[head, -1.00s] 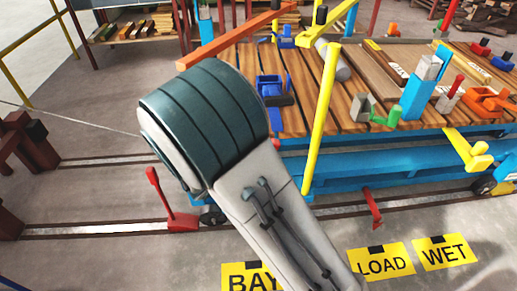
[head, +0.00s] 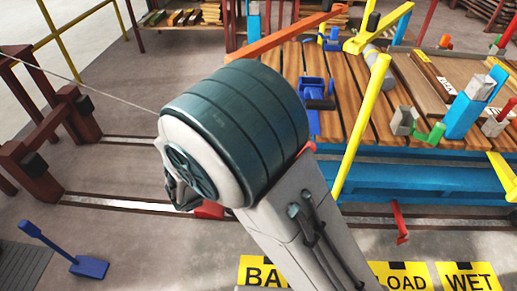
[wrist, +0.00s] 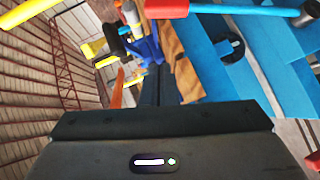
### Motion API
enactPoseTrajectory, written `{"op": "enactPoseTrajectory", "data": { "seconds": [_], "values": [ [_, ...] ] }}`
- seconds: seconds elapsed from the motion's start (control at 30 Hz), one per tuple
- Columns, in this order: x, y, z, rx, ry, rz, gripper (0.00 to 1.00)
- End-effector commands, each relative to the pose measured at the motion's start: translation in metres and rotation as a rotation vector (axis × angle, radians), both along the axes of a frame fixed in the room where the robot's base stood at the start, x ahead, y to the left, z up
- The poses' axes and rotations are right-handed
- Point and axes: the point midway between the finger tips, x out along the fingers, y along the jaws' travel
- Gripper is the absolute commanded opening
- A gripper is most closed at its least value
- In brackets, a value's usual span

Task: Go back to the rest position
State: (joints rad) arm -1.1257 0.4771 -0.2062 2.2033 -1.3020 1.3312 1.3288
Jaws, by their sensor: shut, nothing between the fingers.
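My gripper (wrist: 158,88) shows in the wrist view as two dark fingers close together, with nothing seen between them. Its wide dark body fills the bottom of that view. The fingers point towards a blue clamp-like part and the cart's wooden planks, apart from them as far as I can tell. In the head view my raised, bent arm fills the middle and hides the gripper. The slatted wooden deck (head: 352,118) of the blue cart (head: 425,180) lies behind and to the right of the arm.
A blue pedal (head: 88,267) is on the floor at lower left, near dark red rail stops (head: 35,165). Yellow floor signs (head: 468,276) lie in front. Floor at left is mostly clear.

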Motion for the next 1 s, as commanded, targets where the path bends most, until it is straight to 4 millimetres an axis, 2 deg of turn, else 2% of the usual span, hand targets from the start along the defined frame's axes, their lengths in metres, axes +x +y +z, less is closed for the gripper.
{"op": "enactPoseTrajectory", "data": {
  "seconds": [0.2,0.27,0.33,0.47,0.6,0.7,0.8,1.0],
  "values": [
    [0.0,-0.002,0.002,0.003,0.003,-0.005,0.0],
    [0.0,-0.009,0.008,0.01,0.019,-0.025,0.0],
    [-0.002,-0.025,0.021,0.031,0.059,-0.074,0.0],
    [-0.013,-0.075,0.056,0.114,0.193,-0.223,0.0],
    [-0.04,-0.126,0.094,0.267,0.362,-0.372,0.0],
    [-0.061,-0.151,0.12,0.398,0.46,-0.44,0.0],
    [-0.082,-0.168,0.148,0.543,0.533,-0.483,0.0],
    [-0.116,-0.184,0.206,0.845,0.589,-0.485,0.0]
  ]
}}
